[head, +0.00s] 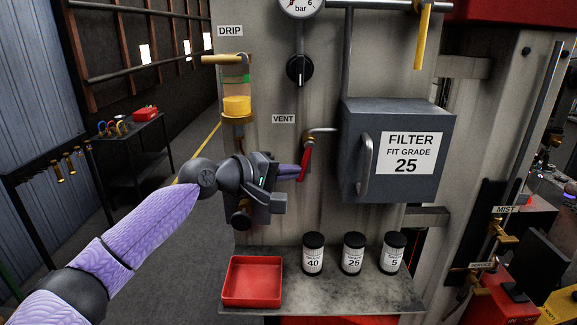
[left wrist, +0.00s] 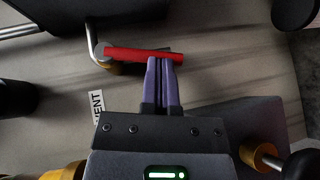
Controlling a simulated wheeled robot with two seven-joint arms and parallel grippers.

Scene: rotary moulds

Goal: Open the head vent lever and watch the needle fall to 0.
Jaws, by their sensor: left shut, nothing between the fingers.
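The red vent lever (head: 306,161) hangs steeply down, slightly tilted, from a bent metal pipe beside the VENT label (head: 283,119). It also shows in the left wrist view (left wrist: 125,53) as a red bar. My left gripper (head: 298,173) is shut and empty, its purple fingertips at the left side of the lever's lower part. In the left wrist view the fingertips (left wrist: 165,62) lie right at the lever, close to its free end; I cannot tell whether they touch. The pressure gauge (head: 300,6) is cut off by the top edge, so its needle cannot be read. My right gripper is out of view.
The grey FILTER box (head: 365,180) stands out just right of the lever. A black knob (head: 300,69) is above, the drip bowl (head: 236,98) upper left. A shelf below holds a red tray (head: 240,291) and several black canisters (head: 313,254). A yellow handle (head: 421,40) hangs upper right.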

